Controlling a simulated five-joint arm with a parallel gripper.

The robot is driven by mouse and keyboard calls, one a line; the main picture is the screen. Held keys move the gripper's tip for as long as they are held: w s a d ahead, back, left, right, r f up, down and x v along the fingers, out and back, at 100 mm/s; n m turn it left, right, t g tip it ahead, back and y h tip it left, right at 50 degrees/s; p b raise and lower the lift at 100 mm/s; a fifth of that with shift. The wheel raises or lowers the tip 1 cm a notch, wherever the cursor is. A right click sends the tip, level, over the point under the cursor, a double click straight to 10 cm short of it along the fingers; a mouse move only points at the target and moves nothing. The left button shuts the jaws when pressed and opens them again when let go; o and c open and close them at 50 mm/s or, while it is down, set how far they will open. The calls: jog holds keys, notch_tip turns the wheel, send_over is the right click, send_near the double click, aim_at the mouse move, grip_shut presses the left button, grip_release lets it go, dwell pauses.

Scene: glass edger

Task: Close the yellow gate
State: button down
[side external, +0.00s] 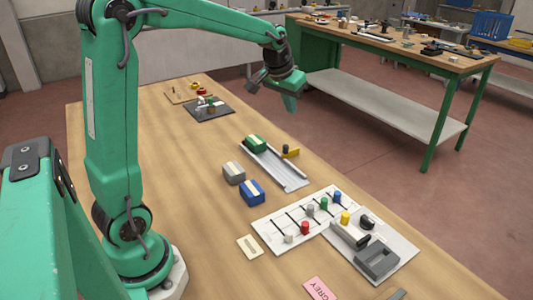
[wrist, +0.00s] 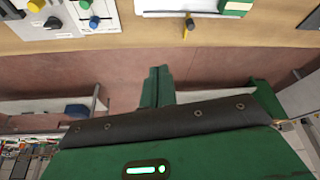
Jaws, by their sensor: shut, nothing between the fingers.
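The yellow gate (side external: 292,153) is a small yellow bar with a dark knob, beside the right edge of a pale grey channel (side external: 287,174). The bar appears to stick out away from the channel rather than lie across it. In the wrist view the gate (wrist: 190,22) hangs below the channel (wrist: 172,6), near the table edge. A green block with a pale top (side external: 255,143) sits at the channel's upper end. My gripper (side external: 291,107) is shut and empty, raised in the air past the gate, above the table's right edge; its fingers (wrist: 158,75) also show in the wrist view.
A grey block (side external: 233,173) and a blue block (side external: 251,192) stand left of the channel. A white panel of coloured sliders (side external: 275,233) and a grey plate with a yellow knob (side external: 399,245) lie in front. Bare table lies behind the channel.

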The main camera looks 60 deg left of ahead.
jog(key=n, duration=0.2)
send_over(288, 158)
jog(key=w+a, duration=0.1)
jog(key=w, duration=0.1)
notch_tip(288, 158, down, 11)
jog(key=shift+s+r+g, duration=0.2)
jog(key=shift+s+g, duration=0.05)
jog(key=shift+g, duration=0.05)
jog(key=shift+f, duration=0.1)
jog(key=x, duration=1)
jog(key=shift+a, duration=0.15)
jog(key=shift+s+d, duration=0.25)
jog(key=shift+s, duration=0.4)
jog(key=shift+s+d, duration=0.25)
jog(key=shift+s, duration=0.35)
jog(key=shift+s+d, duration=0.25)
jog(key=shift+s, duration=0.4)
